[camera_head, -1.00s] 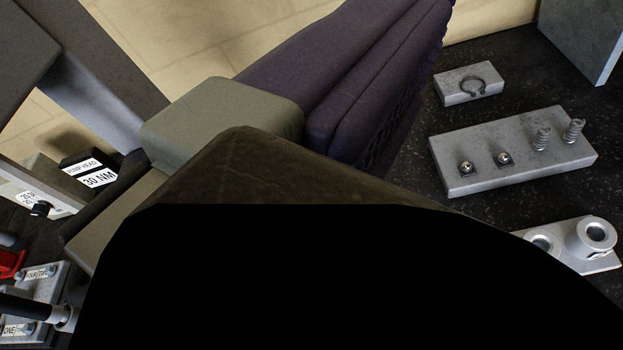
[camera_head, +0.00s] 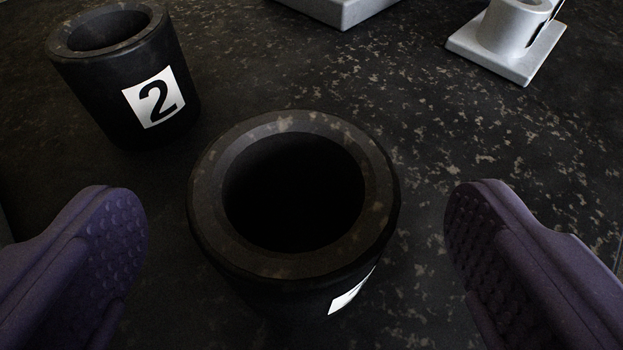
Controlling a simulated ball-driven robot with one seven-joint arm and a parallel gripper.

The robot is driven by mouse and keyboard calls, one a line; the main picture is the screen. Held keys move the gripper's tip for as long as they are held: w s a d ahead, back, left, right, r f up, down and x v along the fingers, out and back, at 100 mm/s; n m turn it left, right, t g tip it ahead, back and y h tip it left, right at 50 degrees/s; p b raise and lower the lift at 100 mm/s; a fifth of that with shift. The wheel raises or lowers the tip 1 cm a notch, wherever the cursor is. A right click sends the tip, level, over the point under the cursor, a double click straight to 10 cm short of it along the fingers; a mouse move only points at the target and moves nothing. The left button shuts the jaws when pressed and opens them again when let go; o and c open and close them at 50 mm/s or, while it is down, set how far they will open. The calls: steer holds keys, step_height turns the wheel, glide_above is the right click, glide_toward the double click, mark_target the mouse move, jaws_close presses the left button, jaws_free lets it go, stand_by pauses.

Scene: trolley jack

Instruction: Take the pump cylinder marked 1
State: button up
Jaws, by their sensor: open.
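A black hollow cylinder (camera_head: 220,243) stands upright in the middle of the head camera view, its open mouth facing up. A white label shows edge-on at its lower right, and its mark cannot be read. My gripper (camera_head: 296,240) is open, with one purple ribbed finger to the left of this cylinder and one to the right. Both fingers are apart from it, with a gap on each side. A second black cylinder marked 2 (camera_head: 153,97) stands upright behind and to the left.
The dark speckled surface (camera_head: 480,130) is clear to the right of the middle cylinder. A grey metal part with a round post on a flat base (camera_head: 508,40) stands at the back right. A grey block edge (camera_head: 340,10) shows at the top.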

steer(key=shift+x, duration=0.9)
steer(key=shift+s+r, duration=0.1)
steer(key=c, duration=1.7)
steer(key=shift+c, duration=0.5)
steer(key=shift+r, duration=0.15)
